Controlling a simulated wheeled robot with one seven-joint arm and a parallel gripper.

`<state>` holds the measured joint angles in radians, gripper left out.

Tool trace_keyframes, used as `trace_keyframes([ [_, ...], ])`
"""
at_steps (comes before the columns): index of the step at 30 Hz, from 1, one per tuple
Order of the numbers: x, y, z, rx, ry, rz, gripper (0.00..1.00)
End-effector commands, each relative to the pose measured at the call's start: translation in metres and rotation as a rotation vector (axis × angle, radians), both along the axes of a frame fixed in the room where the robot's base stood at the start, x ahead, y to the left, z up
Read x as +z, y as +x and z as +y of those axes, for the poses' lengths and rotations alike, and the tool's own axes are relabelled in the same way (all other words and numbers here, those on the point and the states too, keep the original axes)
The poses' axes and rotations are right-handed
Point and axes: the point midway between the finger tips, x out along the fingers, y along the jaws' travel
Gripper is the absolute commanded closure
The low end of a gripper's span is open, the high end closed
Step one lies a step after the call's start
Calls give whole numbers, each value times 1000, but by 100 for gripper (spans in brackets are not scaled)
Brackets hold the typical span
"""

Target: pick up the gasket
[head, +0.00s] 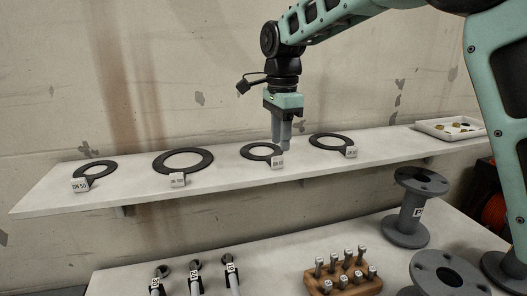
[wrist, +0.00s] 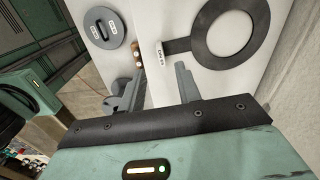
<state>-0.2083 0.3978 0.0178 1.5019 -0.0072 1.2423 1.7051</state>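Several flat black ring gaskets lie in a row on the white wall shelf, each with a white size tag: one at far left (head: 96,165), a larger one (head: 160,163), a third (head: 247,153) and a fourth (head: 319,139). My gripper (head: 282,146) points down over the shelf between the third and fourth gaskets, close to the third one's tag. In the wrist view my gripper (wrist: 158,84) has its two fingers apart with nothing between them. A gasket (wrist: 204,42) lies beyond the fingertips there, its tab and tag near them.
A white tray (head: 422,127) with small pieces stands at the shelf's right end. On the lower table are grey flanged spools (head: 411,209), a wooden bolt rack (head: 368,287) and several tools (head: 196,275). The wall is close behind the shelf.

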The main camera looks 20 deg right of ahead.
Motion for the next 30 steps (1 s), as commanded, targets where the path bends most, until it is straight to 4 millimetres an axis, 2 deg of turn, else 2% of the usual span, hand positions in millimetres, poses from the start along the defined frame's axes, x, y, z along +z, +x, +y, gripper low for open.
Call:
trace_keyframes([
  [5,-12,0,2,1,0,5,66],
  [13,-48,2,5,0,-1,2,66],
  [21,-54,2,5,0,-1,0,66],
  [22,-54,2,5,0,-1,0,69],
  [25,-54,2,5,0,-1,0,97],
  [26,-54,2,5,0,-1,0,100],
  [30,-54,2,5,0,-1,-1,100],
])
